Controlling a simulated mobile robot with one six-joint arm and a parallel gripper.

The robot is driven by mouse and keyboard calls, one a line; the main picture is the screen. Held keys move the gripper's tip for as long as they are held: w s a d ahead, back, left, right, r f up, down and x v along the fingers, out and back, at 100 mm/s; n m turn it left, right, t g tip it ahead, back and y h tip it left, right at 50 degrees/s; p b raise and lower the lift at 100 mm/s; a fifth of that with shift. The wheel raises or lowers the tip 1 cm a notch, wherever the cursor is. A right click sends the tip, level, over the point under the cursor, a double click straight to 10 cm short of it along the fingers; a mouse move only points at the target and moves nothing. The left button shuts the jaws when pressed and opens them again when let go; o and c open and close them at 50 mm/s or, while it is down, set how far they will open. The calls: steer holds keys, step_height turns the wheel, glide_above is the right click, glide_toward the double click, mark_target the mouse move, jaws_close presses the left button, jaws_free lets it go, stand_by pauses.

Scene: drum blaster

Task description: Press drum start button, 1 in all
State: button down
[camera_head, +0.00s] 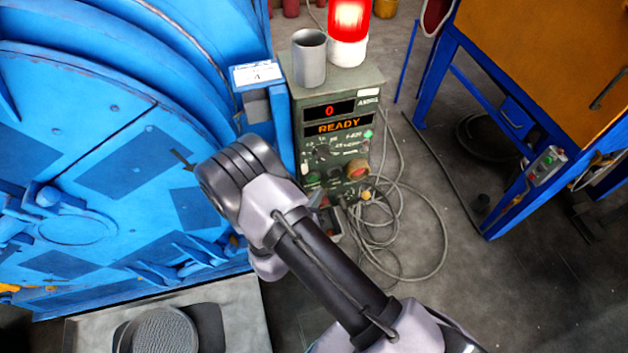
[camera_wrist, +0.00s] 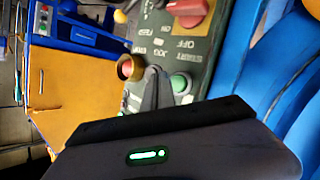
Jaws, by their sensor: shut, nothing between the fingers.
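The grey-green control box (camera_head: 335,150) stands beside the blue drum machine, and its display reads READY with a red 0 above. In the wrist view its panel is turned, with a START label next to a green button (camera_wrist: 181,83). A red button in a yellow collar (camera_wrist: 127,67) is to the left. My gripper (camera_wrist: 154,73) is shut and empty, with its tips in front of the panel between these two buttons, nearer the green one. I cannot tell whether it touches the panel. In the head view my arm hides most of the gripper.
The blue drum machine (camera_head: 130,150) fills the left. A grey cup (camera_head: 309,57) and a lit red beacon (camera_head: 349,22) stand on the box. Loose cables (camera_head: 400,225) lie on the floor. A blue-framed orange cabinet (camera_head: 540,60) stands at right. A red switch (camera_wrist: 187,10) is above START.

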mark_target(313, 178)
steer(key=shift+w+a, duration=0.2)
steer(key=shift+w, duration=0.5)
stand_by(1.6)
steer(key=shift+w+a+b, duration=0.1)
steer(key=shift+w+b, duration=0.2)
steer(key=shift+w, duration=0.1)
